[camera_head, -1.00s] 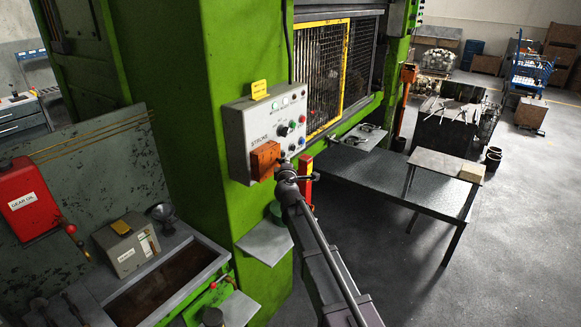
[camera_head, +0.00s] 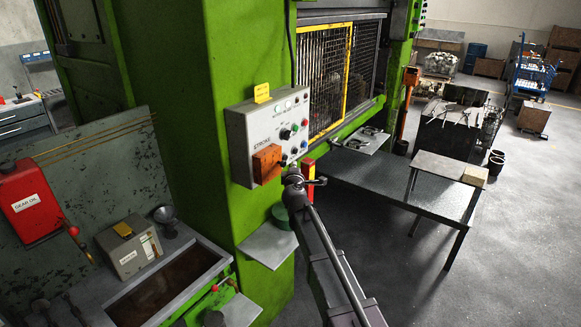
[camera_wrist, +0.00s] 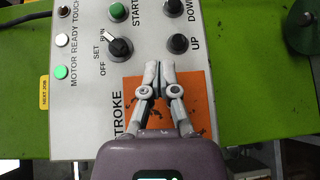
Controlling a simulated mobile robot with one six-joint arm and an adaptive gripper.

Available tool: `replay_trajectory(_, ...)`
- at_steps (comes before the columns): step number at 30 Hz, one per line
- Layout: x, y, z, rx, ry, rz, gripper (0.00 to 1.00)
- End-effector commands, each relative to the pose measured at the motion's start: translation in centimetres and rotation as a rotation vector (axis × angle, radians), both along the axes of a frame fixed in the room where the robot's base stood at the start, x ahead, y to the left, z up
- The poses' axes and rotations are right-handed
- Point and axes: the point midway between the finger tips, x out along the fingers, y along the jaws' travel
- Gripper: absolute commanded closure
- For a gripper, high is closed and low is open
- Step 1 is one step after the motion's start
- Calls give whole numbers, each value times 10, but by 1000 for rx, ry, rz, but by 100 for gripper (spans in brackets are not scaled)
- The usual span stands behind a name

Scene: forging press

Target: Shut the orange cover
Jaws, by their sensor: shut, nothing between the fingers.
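The orange cover (camera_head: 267,160) is at the lower left of the grey control box (camera_head: 237,138), below the word STROKE, and stands out from the box face. In the wrist view the scuffed orange cover (camera_wrist: 200,98) lies behind and around my fingers. My gripper (camera_wrist: 158,66) is shut and empty, its fingertips in front of the cover's edge near the selector knob. In the head view my gripper (camera_head: 285,166) is just right of the cover. I cannot tell whether it touches the cover. My gripper hides part of the cover, and what is under it is hidden.
The selector knob (camera_wrist: 119,47), a black UP button (camera_wrist: 177,43) and a green START button (camera_wrist: 115,10) are close to my fingertips. A red and yellow post (camera_head: 308,168) stands just right of the box. A grey shelf (camera_head: 267,245) juts out below.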

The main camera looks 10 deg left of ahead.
Motion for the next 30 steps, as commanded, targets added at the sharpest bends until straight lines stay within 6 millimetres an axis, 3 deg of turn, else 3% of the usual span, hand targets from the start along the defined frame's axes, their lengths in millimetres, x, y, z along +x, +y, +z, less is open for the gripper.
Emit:
replay_trajectory(18,-39,-91,7,0,0,0,100)
replay_trajectory(30,-46,-110,8,0,0,2,100)
